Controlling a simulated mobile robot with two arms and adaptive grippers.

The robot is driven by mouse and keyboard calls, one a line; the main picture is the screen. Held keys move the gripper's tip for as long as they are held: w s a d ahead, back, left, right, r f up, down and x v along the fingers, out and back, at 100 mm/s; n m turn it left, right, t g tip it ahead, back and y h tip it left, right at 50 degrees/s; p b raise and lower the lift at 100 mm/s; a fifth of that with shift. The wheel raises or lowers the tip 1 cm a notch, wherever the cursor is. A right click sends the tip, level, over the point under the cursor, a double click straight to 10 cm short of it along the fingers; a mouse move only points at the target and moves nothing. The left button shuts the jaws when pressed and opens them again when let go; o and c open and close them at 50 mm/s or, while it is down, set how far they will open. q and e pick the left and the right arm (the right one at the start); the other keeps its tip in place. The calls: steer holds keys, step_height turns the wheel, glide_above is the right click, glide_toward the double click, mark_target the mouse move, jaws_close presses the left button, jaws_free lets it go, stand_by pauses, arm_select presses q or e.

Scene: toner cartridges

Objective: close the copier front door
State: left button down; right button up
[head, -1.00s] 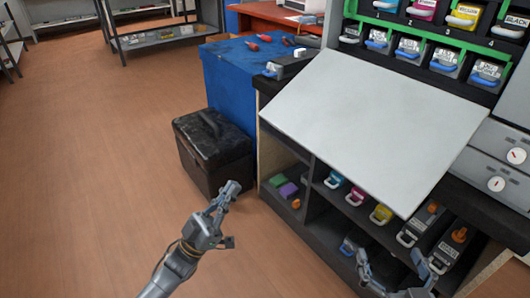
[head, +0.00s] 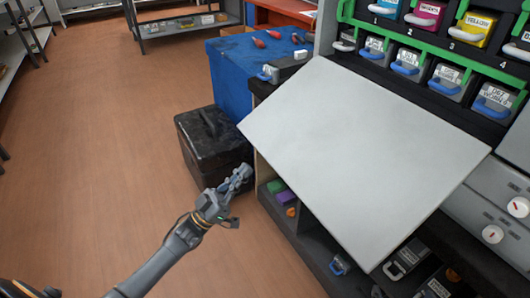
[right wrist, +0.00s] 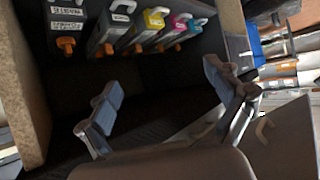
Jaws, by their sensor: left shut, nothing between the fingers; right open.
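The copier front door is a plain light grey panel (head: 365,150) in the head view. It stands open, tilted outward below the cartridge bays and over the shelf. Its lower edge hides much of the shelf. My left gripper (head: 241,176) is shut and empty, left of the panel and apart from it, in front of the black case. My right gripper (right wrist: 165,105) is open in the right wrist view, with nothing between its fingers. It faces the dark shelf interior with several cartridges.
The copier's bays hold colour cartridges, including a yellow one (head: 474,27), above a row of blue-handled units (head: 405,63). A black case (head: 212,143) stands on the floor beside a blue cabinet (head: 257,85). The wooden floor (head: 110,150) at left is clear.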

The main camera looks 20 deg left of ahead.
mark_target(271, 131)
arm_select(q)
steer(key=p+x, duration=0.2)
steer(key=x, duration=0.8)
steer(key=shift+s+a+r+p, duration=0.1)
steer(key=shift+s+r+p, duration=0.05)
steer(key=shift+p, duration=0.2)
steer(key=shift+w+d+r, duration=0.25)
steer(key=shift+w+r, duration=0.1)
step_height(271, 131, up, 3)
steer(key=p, duration=0.3)
arm_select(e)
steer(key=s+d+f+g+h, duration=0.1)
steer(key=s+d+f+g, duration=0.1)
steer(key=s+g, duration=0.35)
steer(key=s+d+f+g+h, duration=0.1)
steer(key=s+d+f+g, duration=0.1)
steer(key=s, duration=0.6)
arm_select(q)
step_height(271, 131, up, 4)
steer(key=p, duration=0.3)
steer(key=shift+s+f, duration=0.1)
arm_select(e)
step_height(271, 131, down, 14)
steer(key=w+g, duration=0.1)
steer(key=shift+w+a+f, duration=0.15)
steer(key=shift+w, duration=0.15)
steer(key=shift+f, duration=0.1)
